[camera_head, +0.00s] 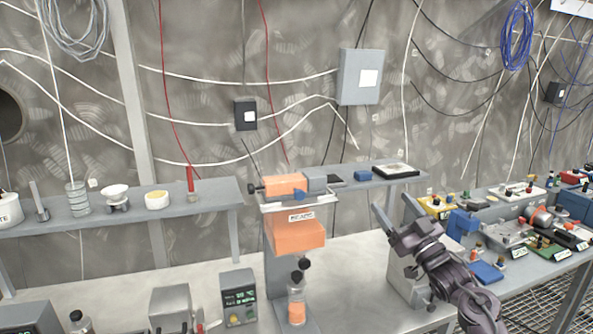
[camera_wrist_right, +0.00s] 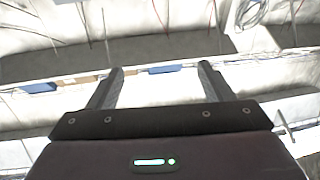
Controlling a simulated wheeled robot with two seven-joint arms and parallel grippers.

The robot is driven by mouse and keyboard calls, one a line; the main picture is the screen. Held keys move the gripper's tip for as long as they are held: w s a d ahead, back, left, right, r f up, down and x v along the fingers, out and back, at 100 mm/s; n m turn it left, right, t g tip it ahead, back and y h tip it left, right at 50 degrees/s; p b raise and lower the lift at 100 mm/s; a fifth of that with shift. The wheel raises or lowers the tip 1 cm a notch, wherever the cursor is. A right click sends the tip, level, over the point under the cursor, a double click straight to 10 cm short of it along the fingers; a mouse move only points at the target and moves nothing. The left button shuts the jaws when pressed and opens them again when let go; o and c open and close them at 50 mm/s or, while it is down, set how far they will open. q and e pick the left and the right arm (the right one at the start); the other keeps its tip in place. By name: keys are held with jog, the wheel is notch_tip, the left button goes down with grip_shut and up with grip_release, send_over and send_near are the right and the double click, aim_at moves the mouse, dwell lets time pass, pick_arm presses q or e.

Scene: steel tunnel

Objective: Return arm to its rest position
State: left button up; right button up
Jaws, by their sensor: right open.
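My right arm comes in from the lower right of the head view, and its right gripper (camera_head: 391,204) is raised above the bench, right of the orange apparatus. In the wrist view the right gripper (camera_wrist_right: 161,70) has its two dark fingers spread apart with nothing between them. Nothing is seen touching the fingers. My left arm and left gripper do not show in either view.
The orange apparatus (camera_head: 296,236) stands mid-bench, with a bottle (camera_head: 296,312) under it. A shelf (camera_head: 120,214) with small vessels is at left. Crowded electronics (camera_head: 535,220) lie on the right table. White bench top (camera_head: 355,290) is clear between apparatus and arm.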

jog(key=w+d+f+m+g+h, duration=0.2)
jog(key=w+d+f+m+h, duration=0.15)
jog(key=d+f+h, duration=0.65)
jog(key=s+a+f+g+b, duration=0.1)
jog(key=s+f+g, duration=0.3)
jog(key=f, duration=0.9)
jog(key=s+f+g+h+b, duration=0.1)
jog(key=s+f, duration=0.4)
jog(key=f, duration=0.9)
jog(key=s+a+f+g+b, duration=0.1)
jog(key=s+f+g, duration=0.3)
jog(key=f, duration=0.9)
jog(key=s+a+f+g+b, duration=0.1)
jog(key=s+a+f+g, duration=0.1)
jog(key=s+f, duration=0.95)
jog(key=s+a+f+g, duration=0.2)
jog(key=s+f, duration=0.8)
jog(key=s, duration=0.2)
jog(key=s+a+f+g, duration=0.1)
jog(key=s+f, duration=0.2)
jog(key=s, duration=0.6)
jog(key=s+a+f+g+b, duration=0.1)
jog(key=s+f, duration=0.3)
jog(key=s, duration=0.6)
jog(key=s+a+f+g, duration=0.1)
jog(key=s+f+g, duration=0.1)
jog(key=s, duration=0.8)
jog(key=shift+s+a+f+m+g, duration=0.25)
jog(key=shift+a+f+m+g, duration=0.15)
jog(key=shift+f, duration=0.4)
